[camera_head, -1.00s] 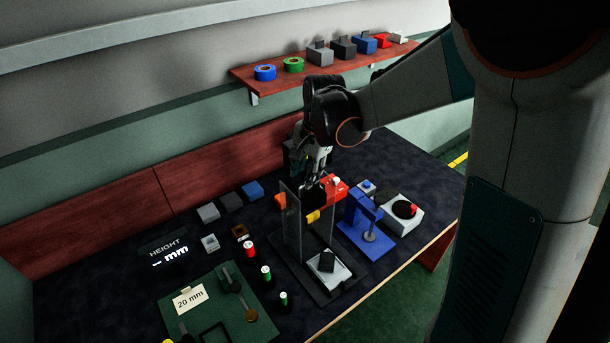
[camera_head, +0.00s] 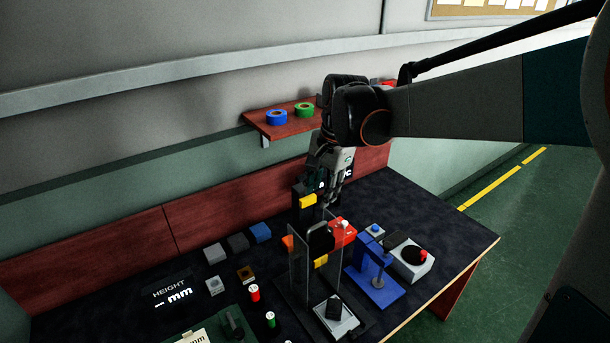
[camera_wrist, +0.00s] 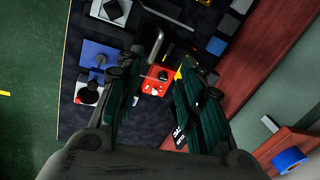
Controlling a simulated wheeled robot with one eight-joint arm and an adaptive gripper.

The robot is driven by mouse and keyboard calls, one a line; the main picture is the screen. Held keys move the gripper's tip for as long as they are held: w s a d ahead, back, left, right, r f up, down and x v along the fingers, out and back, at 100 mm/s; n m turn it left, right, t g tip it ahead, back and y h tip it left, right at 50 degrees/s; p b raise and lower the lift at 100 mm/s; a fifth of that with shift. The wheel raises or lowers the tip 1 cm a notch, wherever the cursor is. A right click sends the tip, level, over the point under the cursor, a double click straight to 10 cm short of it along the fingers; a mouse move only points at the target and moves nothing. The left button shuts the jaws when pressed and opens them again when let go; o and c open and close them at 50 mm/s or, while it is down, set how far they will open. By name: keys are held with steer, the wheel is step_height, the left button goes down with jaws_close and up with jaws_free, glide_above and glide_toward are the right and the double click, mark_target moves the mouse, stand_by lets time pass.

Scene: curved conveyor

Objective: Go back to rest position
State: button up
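My gripper (camera_wrist: 160,75) is open in the wrist view, with its two dark fingers apart and a clear gap between them. In the head view my gripper (camera_head: 318,205) hangs from my arm, pointing down, above the back of the clear-walled stand (camera_head: 299,268). A yellow patch shows on its dark lower part there. The red block (camera_head: 343,232) of the stand sits below and right of it. In the wrist view the red block (camera_wrist: 157,82) shows between the fingers, farther down. I see no object held between them.
A blue fixture (camera_head: 378,292) and a grey box with a red button (camera_head: 423,257) stand right of the stand. Several small blocks (camera_head: 238,243) and a height display (camera_head: 172,290) lie left. A wall shelf (camera_head: 285,128) with tape rolls is behind my arm.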

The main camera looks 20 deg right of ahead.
steer(key=s+f+n+t+b, duration=0.1)
steer(key=s+f+n+b, duration=0.2)
steer(key=s, duration=0.4)
steer(key=s+f+n+t+b, duration=0.2)
steer(key=s+f+n+b, duration=0.1)
steer(key=s+n, duration=0.2)
steer(key=s+a+f+n+t+h+b, duration=0.1)
steer(key=s+f+n+t+b, duration=0.1)
steer(key=s, duration=0.7)
steer(key=shift+f+n+b, duration=0.45)
steer(key=shift+n+b, duration=0.15)
steer(key=shift+n, duration=0.5)
